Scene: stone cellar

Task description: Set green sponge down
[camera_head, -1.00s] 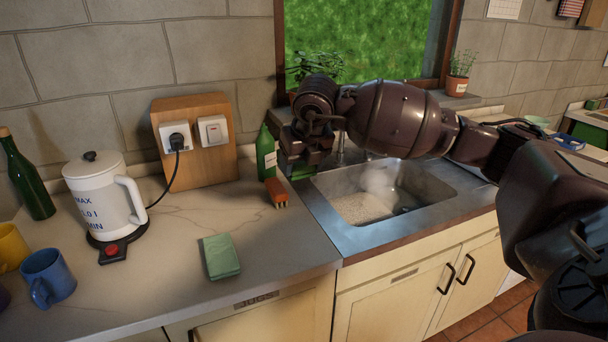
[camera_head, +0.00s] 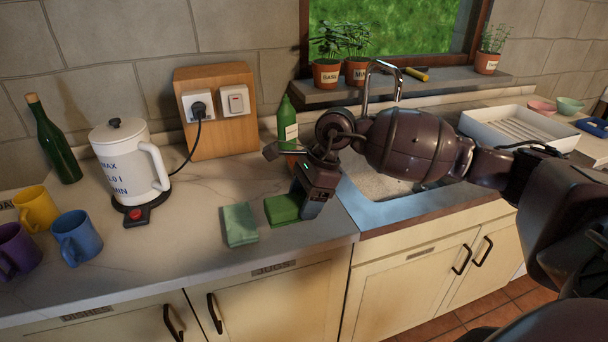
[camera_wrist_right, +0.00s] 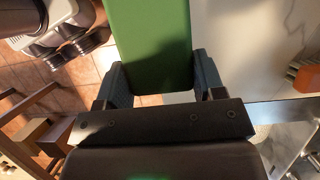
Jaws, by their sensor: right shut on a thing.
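The green sponge (camera_head: 283,208) is at the counter's front, just right of a folded pale green cloth (camera_head: 239,224). My right gripper (camera_head: 306,203) is shut on the sponge's right end. In the right wrist view the sponge (camera_wrist_right: 150,45) extends from between the two fingers of my right gripper (camera_wrist_right: 158,85). The sponge is at or very near the counter top (camera_head: 190,235); I cannot tell whether it touches. My left gripper is not in view.
A white kettle (camera_head: 128,165), a blue mug (camera_head: 77,238) and a yellow mug (camera_head: 36,207) stand to the left. A green bottle (camera_head: 287,122) stands behind my right gripper. The sink (camera_head: 382,184) is to the right.

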